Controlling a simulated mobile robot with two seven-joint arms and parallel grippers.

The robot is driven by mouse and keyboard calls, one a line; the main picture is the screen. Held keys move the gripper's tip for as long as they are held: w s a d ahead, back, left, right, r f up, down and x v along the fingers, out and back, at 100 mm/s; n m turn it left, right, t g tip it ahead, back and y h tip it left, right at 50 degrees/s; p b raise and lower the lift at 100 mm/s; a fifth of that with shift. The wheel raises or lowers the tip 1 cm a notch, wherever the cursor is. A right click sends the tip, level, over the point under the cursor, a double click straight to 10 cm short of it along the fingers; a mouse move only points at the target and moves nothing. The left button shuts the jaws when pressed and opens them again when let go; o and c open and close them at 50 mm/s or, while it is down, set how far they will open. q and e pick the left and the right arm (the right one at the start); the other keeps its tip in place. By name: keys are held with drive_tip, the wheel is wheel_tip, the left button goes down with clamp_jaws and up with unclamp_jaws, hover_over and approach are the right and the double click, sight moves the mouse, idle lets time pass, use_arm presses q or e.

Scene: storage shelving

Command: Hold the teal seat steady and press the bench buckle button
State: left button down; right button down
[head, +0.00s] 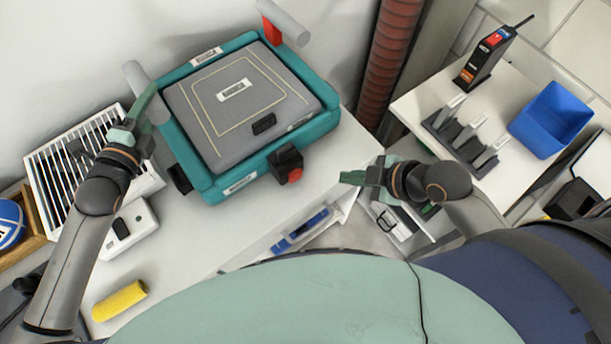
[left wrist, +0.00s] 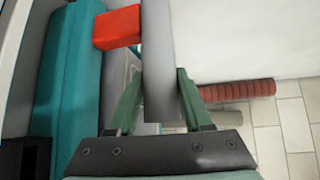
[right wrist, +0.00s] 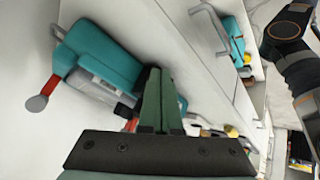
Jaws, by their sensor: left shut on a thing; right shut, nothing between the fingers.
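The teal seat (head: 325,118) with a grey padded centre lies on the white bench. It has a grey bar (head: 135,75) at its left corner and a red-stemmed grey handle (head: 285,22) at its far corner. My left gripper (head: 147,100) is shut on the grey bar, which runs between its fingers in the left wrist view (left wrist: 158,70). The black buckle (head: 285,160) with its red button (head: 294,175) sits at the seat's near edge. My right gripper (head: 352,177) is shut and empty, right of the buckle and apart from it. The seat also shows in the right wrist view (right wrist: 105,52).
A white slatted rack (head: 70,155), a white box (head: 128,230) and a yellow roll (head: 120,300) lie left on the bench. A blue bin (head: 552,120) stands at right. Bench between buckle and right gripper is clear.

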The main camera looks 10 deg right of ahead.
sight(296, 176)
drive_tip(key=s+a+r+n+g+y, duration=0.1)
drive_tip(key=s+r+n+g, duration=0.1)
drive_tip(key=s+r+n, duration=0.2)
drive_tip(key=r+n, duration=0.1)
drive_tip(key=n, duration=0.2)
drive_tip(key=shift+a+r+g, duration=0.2)
drive_tip(key=shift+g, duration=0.1)
drive_tip(key=x, duration=0.3)
drive_tip(key=w+x, duration=0.1)
drive_tip(key=x, duration=0.3)
drive_tip(key=w+r+x, duration=0.1)
drive_tip(key=x, duration=0.3)
drive_tip(key=shift+w+a+f, duration=0.1)
drive_tip(key=shift+w+a, duration=0.05)
drive_tip(key=shift+a, duration=0.2)
drive_tip(key=shift+w+a, duration=0.2)
drive_tip(key=shift+w, duration=0.4)
